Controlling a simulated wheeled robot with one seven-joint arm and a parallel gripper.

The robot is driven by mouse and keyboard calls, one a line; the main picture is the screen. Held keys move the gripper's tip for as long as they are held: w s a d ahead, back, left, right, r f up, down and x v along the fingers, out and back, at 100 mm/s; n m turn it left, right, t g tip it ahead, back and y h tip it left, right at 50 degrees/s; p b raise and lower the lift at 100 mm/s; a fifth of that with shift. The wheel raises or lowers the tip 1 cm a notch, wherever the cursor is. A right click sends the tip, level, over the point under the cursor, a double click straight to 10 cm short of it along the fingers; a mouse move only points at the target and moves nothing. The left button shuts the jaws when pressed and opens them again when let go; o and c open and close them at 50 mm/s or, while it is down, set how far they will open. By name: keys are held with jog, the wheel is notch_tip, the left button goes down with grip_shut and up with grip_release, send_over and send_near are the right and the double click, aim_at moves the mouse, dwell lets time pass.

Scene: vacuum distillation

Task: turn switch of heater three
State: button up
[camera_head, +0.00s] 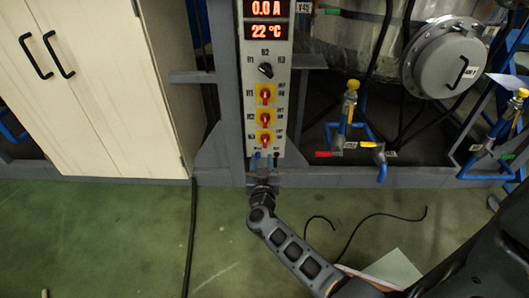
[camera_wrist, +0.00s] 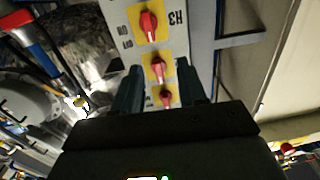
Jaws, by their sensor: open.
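The grey control panel (camera_head: 284,80) carries a column of three red rotary switches on yellow plates. The top one (camera_head: 265,94), the middle one (camera_head: 266,118) and the lowest one (camera_head: 265,138) all have roughly upright handles. The wrist view is turned over; there the large switch at the top (camera_wrist: 148,22) has a label beside it that looks like H3, and appears to be the lowest one. My gripper (camera_head: 263,164) is at the panel's bottom end, below the lowest switch. In the wrist view my gripper (camera_wrist: 160,70) is open and empty, its fingers apart on either side of the column.
A black knob (camera_head: 265,71) and red displays (camera_head: 265,20) sit higher on the panel. A beige cabinet (camera_head: 100,90) stands left. Blue pipes with a yellow-topped valve (camera_head: 350,95) and a round metal hatch (camera_head: 445,62) are right. Green floor (camera_head: 100,240) is mostly clear, with black cables.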

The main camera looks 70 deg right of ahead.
aim_at(265, 140)
jog(key=shift+m+g, duration=0.3)
jog(key=shift+g, duration=0.1)
jog(key=b+x, duration=0.1)
jog(key=x, duration=0.2)
jog(key=b+x, duration=0.1)
jog(key=x, duration=0.5)
jog(key=shift+s+d+f+b, duration=0.25)
jog(key=shift+s+f+b, duration=0.1)
jog(key=shift+f+b, duration=0.05)
jog(key=shift+w+d+r, duration=0.1)
jog(key=shift+w+d, duration=0.1)
jog(key=shift+d, duration=0.3)
grip_shut()
